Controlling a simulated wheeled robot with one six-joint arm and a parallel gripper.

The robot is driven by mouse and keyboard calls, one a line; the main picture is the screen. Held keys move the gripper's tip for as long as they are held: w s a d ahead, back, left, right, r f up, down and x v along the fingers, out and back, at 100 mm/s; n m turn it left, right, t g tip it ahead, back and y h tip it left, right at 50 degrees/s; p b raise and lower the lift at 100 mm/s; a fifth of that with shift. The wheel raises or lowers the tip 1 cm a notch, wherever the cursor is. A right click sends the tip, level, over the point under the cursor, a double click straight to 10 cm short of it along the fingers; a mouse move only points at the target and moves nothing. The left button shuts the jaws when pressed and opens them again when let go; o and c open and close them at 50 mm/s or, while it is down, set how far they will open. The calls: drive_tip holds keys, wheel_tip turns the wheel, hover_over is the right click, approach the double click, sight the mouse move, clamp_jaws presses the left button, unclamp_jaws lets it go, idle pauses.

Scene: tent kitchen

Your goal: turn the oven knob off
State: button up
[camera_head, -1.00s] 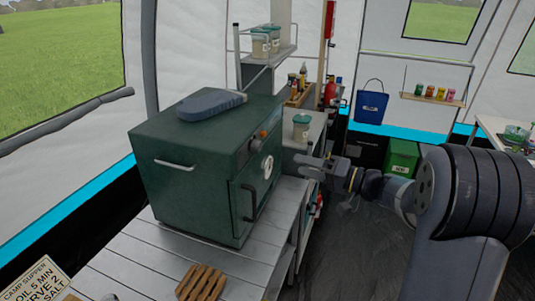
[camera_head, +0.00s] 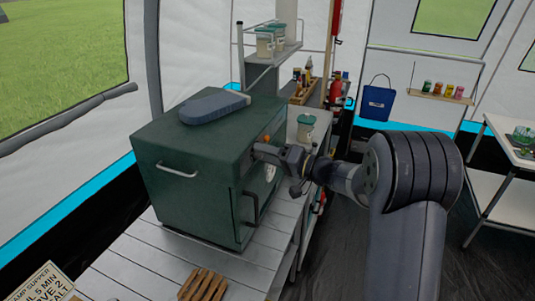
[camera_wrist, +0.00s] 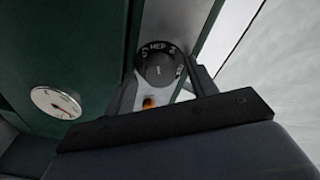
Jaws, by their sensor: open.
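The dark green oven (camera_head: 185,165) stands on a slatted metal table in the head view. In the wrist view, its round black knob (camera_wrist: 160,68) sits on a ring with markings, including "MED". An orange lamp (camera_wrist: 148,103) is below the knob, and a white round gauge (camera_wrist: 56,102) is lower left. In the head view my gripper (camera_head: 262,151) is at the upper right of the oven front and hides the knob. In the wrist view its open fingers are on either side of the knob, with the knob between them. I cannot tell whether they touch it.
The oven door handle (camera_head: 249,209) is below my gripper. A grey-blue item (camera_head: 213,106) lies on the oven top. A lidded jar (camera_head: 305,127) stands on the counter behind. A wooden rack (camera_head: 203,284) lies on the table in front.

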drive_tip(key=shift+c, duration=0.4)
drive_tip(key=c, duration=0.9)
drive_tip(key=shift+f+m+b, duration=0.1)
drive_tip(key=shift+m+b, duration=0.2)
drive_tip(key=m+b, duration=0.1)
drive_tip(key=m, duration=0.1)
drive_tip(key=shift+m+b, duration=0.4)
drive_tip(key=shift+w+d+m+g+p, duration=0.1)
drive_tip(key=shift+m+g+p, duration=0.65)
drive_tip(key=shift+m, duration=2.1)
drive_tip(key=shift+a+m+g+p, duration=0.1)
drive_tip(key=shift+m+p, duration=1.3)
drive_tip(key=shift+m, duration=1.4)
drive_tip(key=shift+w+d+m+g+p, duration=0.1)
drive_tip(key=shift+m+g+p, duration=0.65)
drive_tip(key=shift+m, duration=2.1)
drive_tip(key=shift+t+p, duration=0.3)
drive_tip(key=shift+p, duration=0.1)
